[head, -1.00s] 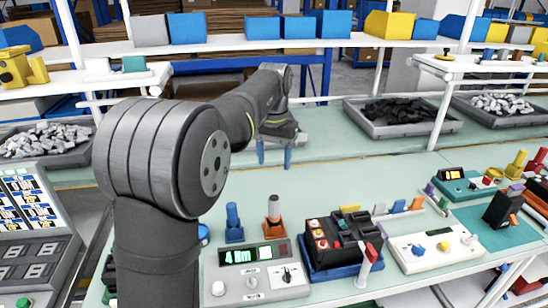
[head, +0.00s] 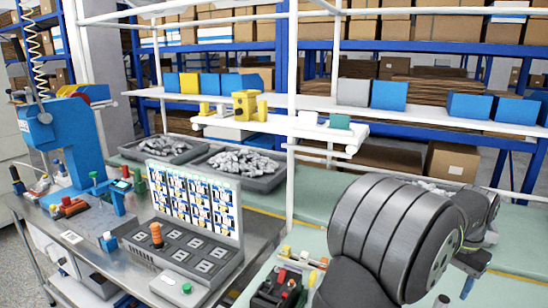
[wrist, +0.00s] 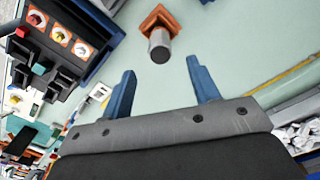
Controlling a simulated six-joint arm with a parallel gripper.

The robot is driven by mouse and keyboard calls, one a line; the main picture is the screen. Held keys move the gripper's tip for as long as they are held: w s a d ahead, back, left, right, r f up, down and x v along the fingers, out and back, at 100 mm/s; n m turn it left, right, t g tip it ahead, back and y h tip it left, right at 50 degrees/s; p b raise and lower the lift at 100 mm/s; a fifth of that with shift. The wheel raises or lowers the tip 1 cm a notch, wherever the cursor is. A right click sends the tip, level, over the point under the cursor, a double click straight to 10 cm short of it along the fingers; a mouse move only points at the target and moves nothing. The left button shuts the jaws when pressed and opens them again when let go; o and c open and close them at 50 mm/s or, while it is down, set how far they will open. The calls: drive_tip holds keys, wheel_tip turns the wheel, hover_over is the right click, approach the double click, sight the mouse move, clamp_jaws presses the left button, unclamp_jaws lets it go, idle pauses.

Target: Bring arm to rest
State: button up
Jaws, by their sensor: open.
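My gripper (wrist: 161,65) is open in the wrist view, with its two blue fingers apart and nothing between them. An orange stand with a grey peg (wrist: 158,42) is on the pale green bench beyond the fingertips. A black breaker block (wrist: 45,62) with coloured round parts is at the upper left of the wrist view. In the head view my gripper (head: 467,286) is at the lower right, partly hidden by my own arm. A dark block (head: 276,290) shows at the bottom edge there, partly cut off.
A steel side bench holds a sloped panel with labelled cards (head: 195,205), an orange-handled peg (head: 156,236) and a blue press-like machine (head: 65,135). Grey trays of metal pieces (head: 240,166) stand behind. White shelf posts (head: 291,110) rise near the bench.

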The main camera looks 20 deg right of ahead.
sight(443, 299)
wheel_tip(443, 299, down, 10)
drive_tip(key=shift+r, duration=0.25)
drive_tip(key=shift+r, duration=0.1)
wheel_tip(443, 299, up, 16)
wheel_tip(443, 299, down, 17)
drive_tip(key=shift+r, duration=0.15)
wheel_tip(443, 299, up, 6)
drive_tip(key=shift+f, duration=0.15)
idle(0.7)
